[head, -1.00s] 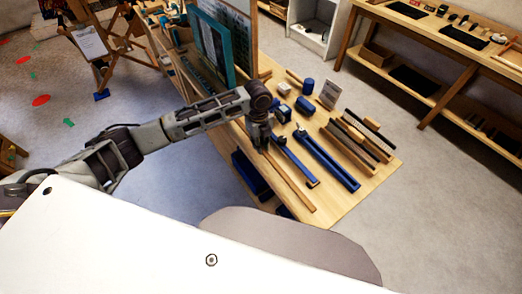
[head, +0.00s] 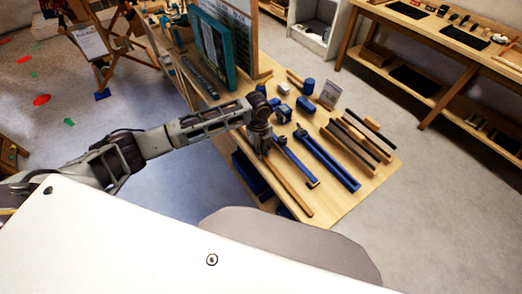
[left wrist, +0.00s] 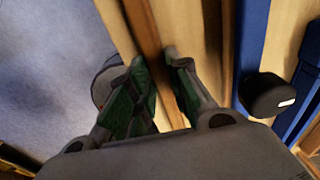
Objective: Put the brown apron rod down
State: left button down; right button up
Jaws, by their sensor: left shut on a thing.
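My left gripper (head: 263,155) is over the near-left edge of the wooden table (head: 345,205). It is shut on the brown apron rod (head: 291,188), which runs toward the table's front corner. In the left wrist view, the rod (left wrist: 147,32) passes between the two green-padded fingers (left wrist: 160,85), along the pale tabletop. The rod is at or just above the table; I cannot tell if it touches. The rod's far part is hidden behind my gripper and arm. My right gripper is not in view.
Blue bars (head: 328,160) lie to the right of the rod, close beside my gripper. Several dark and brown sticks (head: 354,140) lie farther right. A teal-framed panel (head: 213,50) stands behind. The table's left edge drops to the floor beside the gripper.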

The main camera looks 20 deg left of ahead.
pick_arm(q)
jog(key=c, duration=1.3)
grip_release()
jog(key=shift+w+a+r, duration=0.1)
jog(key=shift+a+r, duration=0.05)
jog(key=shift+r, duration=2.85)
jog(key=shift+w+a+r, duration=0.1)
jog(key=shift+a+r, duration=0.05)
jog(key=shift+r, duration=2.85)
